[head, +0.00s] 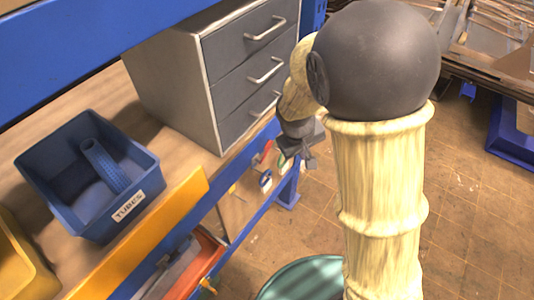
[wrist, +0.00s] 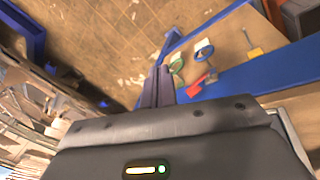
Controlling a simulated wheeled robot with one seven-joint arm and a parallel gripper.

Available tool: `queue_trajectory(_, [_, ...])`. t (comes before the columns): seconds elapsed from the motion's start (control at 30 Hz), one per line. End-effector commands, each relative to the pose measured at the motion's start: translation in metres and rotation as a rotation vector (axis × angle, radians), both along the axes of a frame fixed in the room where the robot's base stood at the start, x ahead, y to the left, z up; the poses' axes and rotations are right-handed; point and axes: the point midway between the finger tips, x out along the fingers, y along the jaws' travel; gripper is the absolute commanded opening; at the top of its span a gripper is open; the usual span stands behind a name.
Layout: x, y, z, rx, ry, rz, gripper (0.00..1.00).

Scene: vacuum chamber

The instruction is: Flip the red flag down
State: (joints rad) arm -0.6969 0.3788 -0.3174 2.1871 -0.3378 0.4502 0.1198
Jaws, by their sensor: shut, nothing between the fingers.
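The red flag (head: 265,152) is a small red piece at the blue front edge of the workbench, below the grey drawer cabinet. It also shows in the wrist view (wrist: 195,88), just right of my fingers, standing out from the blue beam. My gripper (head: 308,158) is beside the bench edge, a little right of the flag in the head view. In the wrist view its fingers (wrist: 158,84) are together with nothing between them. I cannot tell whether a finger touches the flag. Part of my gripper is hidden by my arm in the head view.
A blue tape roll (wrist: 204,49) and a green one (wrist: 177,64) are close to the flag. The grey drawer cabinet (head: 172,82) stands on the bench, with a blue tubes bin (head: 48,192) to its left. Open floor (head: 473,225) lies to the right.

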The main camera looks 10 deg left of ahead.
Motion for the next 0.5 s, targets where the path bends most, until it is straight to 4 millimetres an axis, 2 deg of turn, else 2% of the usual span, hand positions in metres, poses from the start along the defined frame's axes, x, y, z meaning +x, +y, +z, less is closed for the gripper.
queue_trajectory(0.03, [-0.007,-0.016,0.002,0.036,0.007,-0.054,0.00])
queue_trajectory(0.2, [-0.035,-0.058,0.009,0.141,0.019,-0.215,0.00])
queue_trajectory(0.5, [-0.089,-0.112,0.021,0.279,-0.012,-0.473,0.00])
